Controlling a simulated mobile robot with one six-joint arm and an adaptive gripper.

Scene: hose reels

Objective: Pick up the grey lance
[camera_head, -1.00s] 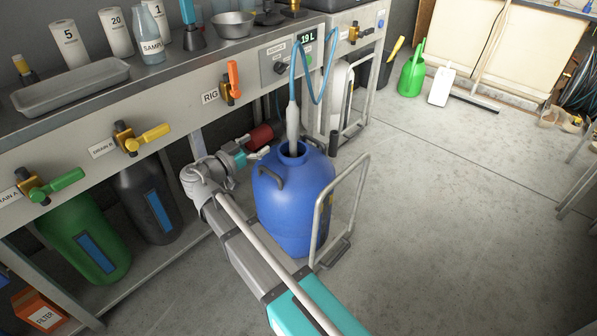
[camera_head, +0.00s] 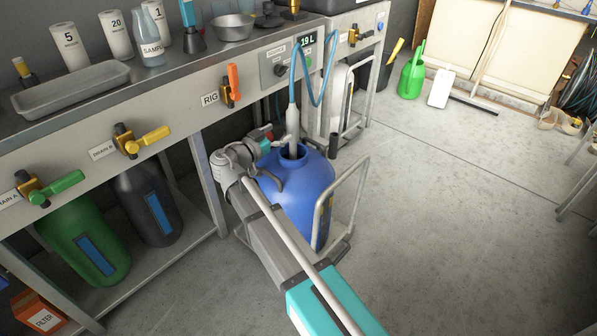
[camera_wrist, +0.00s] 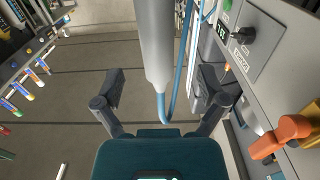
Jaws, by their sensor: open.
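The grey lance (camera_head: 292,121) stands upright in the neck of a blue drum (camera_head: 305,194), with a light blue hose (camera_head: 299,56) joined to its top. Its lower end is hidden inside the drum. My gripper (camera_head: 287,142) is close beside the lance at the drum's mouth. In the wrist view the lance (camera_wrist: 155,42) shows between the two spread dark fingers of my gripper (camera_wrist: 162,76), clear of both. The jaws are open and hold nothing.
The metal bench (camera_head: 180,98) with valve handles stands to the left and behind. The drum sits in a cart with a metal handle (camera_head: 338,196). A green watering can (camera_head: 411,76) stands at the back.

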